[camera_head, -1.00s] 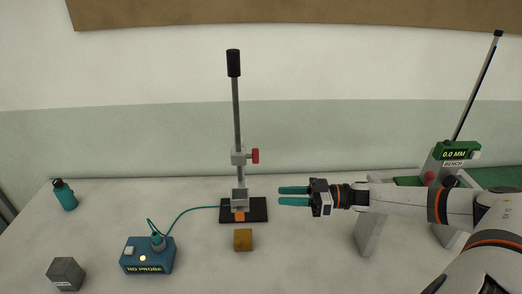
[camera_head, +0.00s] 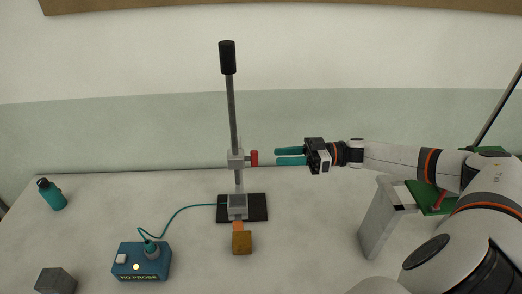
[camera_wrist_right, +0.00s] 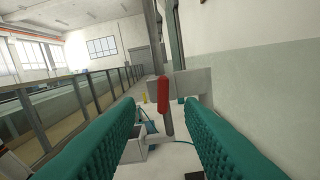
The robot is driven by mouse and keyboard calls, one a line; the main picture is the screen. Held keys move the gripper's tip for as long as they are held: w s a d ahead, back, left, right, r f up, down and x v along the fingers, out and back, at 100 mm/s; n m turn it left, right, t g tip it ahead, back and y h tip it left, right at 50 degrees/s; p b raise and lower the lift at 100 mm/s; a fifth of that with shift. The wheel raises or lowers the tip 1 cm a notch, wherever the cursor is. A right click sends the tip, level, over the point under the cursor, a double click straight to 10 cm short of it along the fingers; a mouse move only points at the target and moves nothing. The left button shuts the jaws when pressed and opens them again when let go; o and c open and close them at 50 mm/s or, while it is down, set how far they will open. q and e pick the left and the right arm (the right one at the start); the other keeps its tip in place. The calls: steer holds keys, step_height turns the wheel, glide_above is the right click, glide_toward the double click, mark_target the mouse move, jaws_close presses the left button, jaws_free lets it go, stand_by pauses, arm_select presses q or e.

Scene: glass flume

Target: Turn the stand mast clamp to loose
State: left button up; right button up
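The stand mast (camera_head: 233,120) rises upright from a dark base (camera_head: 257,207), with a black cap on top. A grey clamp block (camera_head: 236,159) sits on the mast, and its red clamp handle (camera_head: 254,158) sticks out on the right side. My right gripper (camera_head: 276,156) is open and empty, just right of the red handle at about its height. In the right wrist view the red handle (camera_wrist_right: 163,92) lies ahead between the two teal fingers, apart from both. My left gripper is not in view.
A blue box reading NO PROBE (camera_head: 142,262) stands at the front left, with a teal cable running to the stand. A brass-coloured block (camera_head: 242,243) is before the base. A teal bottle (camera_head: 51,194) and grey block (camera_head: 56,281) are at left. A grey post (camera_head: 385,218) stands at right.

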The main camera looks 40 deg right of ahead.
mark_target(251, 158)
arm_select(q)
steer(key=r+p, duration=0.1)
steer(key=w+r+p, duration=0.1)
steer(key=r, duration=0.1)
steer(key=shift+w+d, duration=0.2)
arm_select(e)
steer(key=x, duration=0.6)
steer(key=shift+w+a, duration=0.2)
steer(key=shift+w, duration=0.15)
steer(key=shift+f, duration=0.1)
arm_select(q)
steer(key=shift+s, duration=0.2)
arm_select(e)
jaws_close()
